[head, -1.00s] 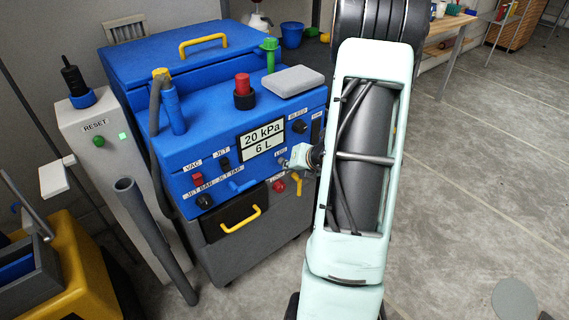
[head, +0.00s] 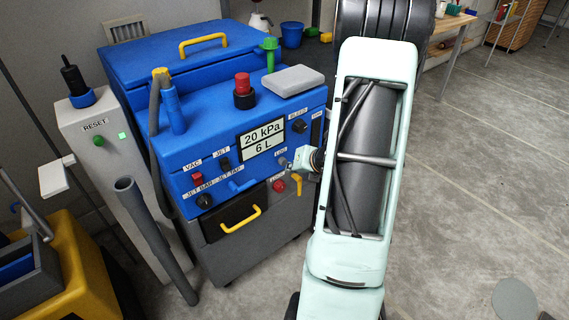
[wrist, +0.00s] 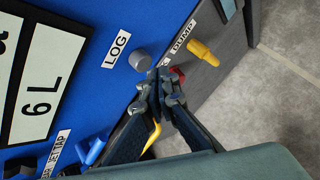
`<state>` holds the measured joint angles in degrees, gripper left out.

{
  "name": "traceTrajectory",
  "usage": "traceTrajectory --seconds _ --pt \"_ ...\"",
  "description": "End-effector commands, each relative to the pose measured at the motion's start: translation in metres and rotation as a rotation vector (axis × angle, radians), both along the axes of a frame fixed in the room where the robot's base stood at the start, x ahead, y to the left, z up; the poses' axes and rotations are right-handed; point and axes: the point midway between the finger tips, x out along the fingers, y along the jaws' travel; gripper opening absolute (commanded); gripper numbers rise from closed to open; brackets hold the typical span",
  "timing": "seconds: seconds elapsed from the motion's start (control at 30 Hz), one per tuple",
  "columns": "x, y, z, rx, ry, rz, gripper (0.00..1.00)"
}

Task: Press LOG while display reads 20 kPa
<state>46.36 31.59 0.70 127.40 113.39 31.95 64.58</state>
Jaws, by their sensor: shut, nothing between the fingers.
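The display (head: 262,138) on the blue machine reads 20 kPa over 6 L; its 6 L line also shows in the wrist view (wrist: 42,85). The LOG button (wrist: 138,60) is a grey round knob beside its white LOG label (wrist: 116,48). In the head view the button (head: 283,161) shows small, just left of my gripper (head: 295,161). My gripper is shut and empty. In the wrist view its fingertips (wrist: 160,84) appear below and right of the button, with a visible gap.
A yellow knob (wrist: 203,53) by the DUMP label and a red knob (wrist: 177,73) are close to my fingertips. The VAC and JET switches are left of the display. A red mushroom button (head: 243,90) stands on top. Open floor lies to the right.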

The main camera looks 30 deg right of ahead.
Motion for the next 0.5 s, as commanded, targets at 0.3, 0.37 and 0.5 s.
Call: traceTrajectory --seconds 0.3,0.37,0.5 --pt "-0.0015 -0.0001 -0.0001 0.001 0.000 -0.001 0.00" --pt "-0.0026 -0.0004 -0.0001 0.000 0.001 -0.001 0.00" --pt "-0.0108 -0.0015 -0.0003 0.000 0.000 -0.002 0.00"
